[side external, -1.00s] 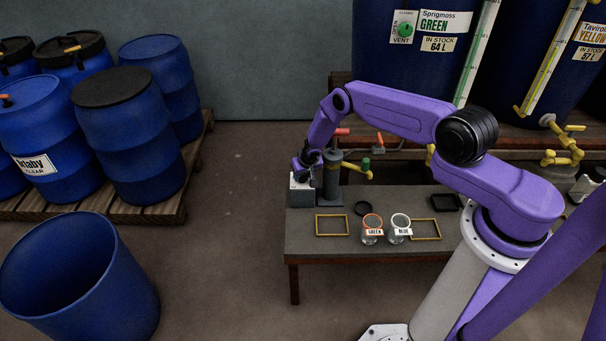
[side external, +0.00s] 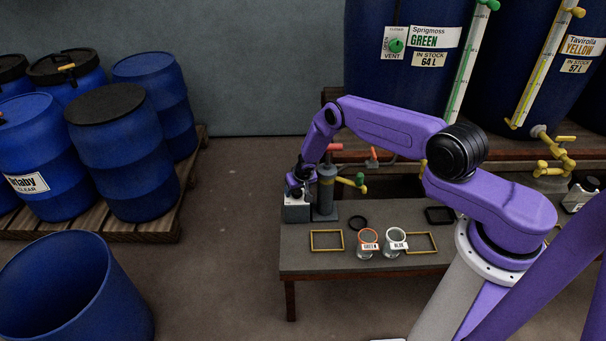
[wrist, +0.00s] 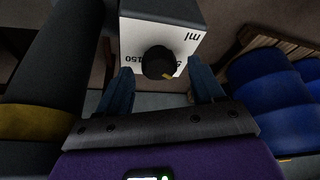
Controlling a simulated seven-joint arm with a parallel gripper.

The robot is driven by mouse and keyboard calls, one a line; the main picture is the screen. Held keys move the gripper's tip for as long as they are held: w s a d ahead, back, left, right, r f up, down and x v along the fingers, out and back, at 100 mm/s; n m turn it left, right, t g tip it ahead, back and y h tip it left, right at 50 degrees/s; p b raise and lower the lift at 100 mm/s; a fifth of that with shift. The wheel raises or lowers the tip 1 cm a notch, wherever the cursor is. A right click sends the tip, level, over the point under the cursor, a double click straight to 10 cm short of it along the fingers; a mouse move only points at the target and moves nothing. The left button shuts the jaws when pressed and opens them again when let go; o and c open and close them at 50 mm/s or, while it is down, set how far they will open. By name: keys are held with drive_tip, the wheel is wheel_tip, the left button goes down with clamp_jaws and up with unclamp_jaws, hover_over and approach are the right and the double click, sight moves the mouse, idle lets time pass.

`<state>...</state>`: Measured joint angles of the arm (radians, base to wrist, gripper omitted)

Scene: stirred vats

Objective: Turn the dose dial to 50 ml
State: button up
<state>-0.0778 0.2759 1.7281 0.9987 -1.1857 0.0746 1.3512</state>
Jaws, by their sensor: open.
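The dose dial is a black round knob (wrist: 158,62) on the white face of a small box (wrist: 190,42), seen at the top of the wrist view. The face shows "150", "ml" and a partly hidden figure starting with 5. A small yellow mark shows on the knob's lower right edge in the picture. My gripper (wrist: 159,68) is open, with one blue finger on each side of the knob and gaps visible between. In the side external view the box (side external: 296,214) stands at the table's left end, with my gripper (side external: 298,189) at it, partly hiding the dial.
A grey pump (side external: 326,188) with a red handle and yellow spout stands close right of the box. Two labelled jars, GREEN (side external: 367,246) and BLUE (side external: 396,243), stand on the table (side external: 320,262) near yellow frames. Blue barrels (side external: 130,150) stand on a pallet at left.

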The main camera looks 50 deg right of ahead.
drive_tip(key=v, duration=1.7)
drive_tip(key=shift+s, duration=0.2)
drive_tip(key=shift+a+f, duration=0.1)
